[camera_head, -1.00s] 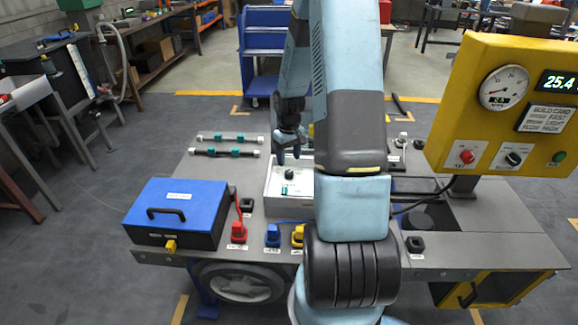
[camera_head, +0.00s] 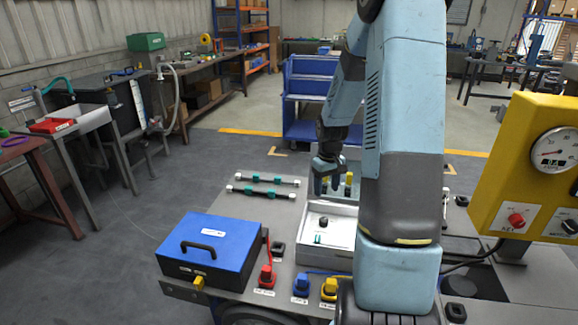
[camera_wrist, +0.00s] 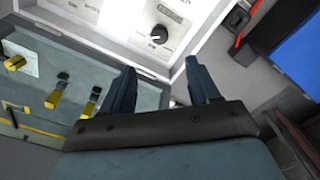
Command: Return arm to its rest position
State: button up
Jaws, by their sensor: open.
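My gripper (camera_head: 328,184) hangs over the back of the grey worktable (camera_head: 225,208), above the far end of a white box (camera_head: 330,253) with a black knob (camera_head: 323,221). In the wrist view its two dark fingers (camera_wrist: 158,88) stand apart with nothing between them. The white panel with the knob (camera_wrist: 158,36) lies beyond the fingertips. My blue-grey arm covers the right middle of the head view and hides part of the table.
A blue case (camera_head: 211,243) stands at the table's left front. Red (camera_head: 266,276), blue and yellow connectors line the front edge. Two rods (camera_head: 262,192) lie behind the case. A yellow gauge panel (camera_head: 530,170) stands right. A blue cart (camera_head: 310,95) is behind.

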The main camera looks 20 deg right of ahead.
jog(key=s+a+r+t+h, duration=0.1)
jog(key=s+a+r, duration=0.15)
jog(key=r, duration=0.35)
jog(key=s+a+r, duration=0.1)
jog(key=a+r, duration=0.2)
jog(key=r, duration=0.3)
jog(key=s+a+r+t, duration=0.1)
jog(key=s+a+r, duration=0.3)
jog(key=s, duration=0.3)
jog(key=s+a+r+t, duration=0.2)
jog(key=s+a+r, duration=0.2)
jog(key=s+r, duration=0.2)
jog(key=s+a+r+m+t+y, duration=0.1)
jog(key=s+a+r, duration=0.3)
jog(key=s, duration=0.5)
jog(key=shift+a+r+t, duration=0.2)
jog(key=shift+r+t, duration=0.1)
jog(key=shift+r, duration=0.65)
